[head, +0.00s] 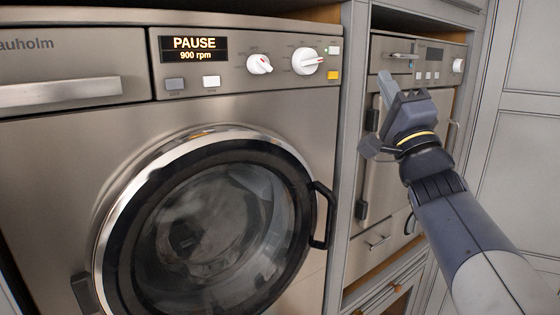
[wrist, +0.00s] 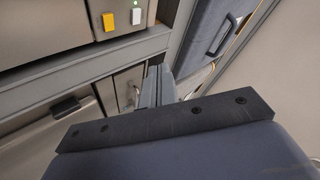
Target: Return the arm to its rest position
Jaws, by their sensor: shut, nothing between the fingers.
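My gripper (head: 388,86) is at the right in the head view, raised in front of the right-hand appliance. Its fingers are shut with nothing between them. In the wrist view my gripper (wrist: 158,75) shows its two fingers close together beyond a dark plate. My arm reaches up from the lower right corner of the head view. The gripper appears apart from the washing machine (head: 60,150) to its left. Part of the right-hand appliance (head: 425,60) is hidden behind the gripper and arm.
The washing machine's round door (head: 210,230) looks closed, with a black handle (head: 322,215) at its right. Its display (head: 194,49) reads PAUSE, 900 rpm. A knob (head: 307,61) and a yellow button (head: 334,75) sit to the right. Grey cabinet panels (head: 525,150) stand at the far right.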

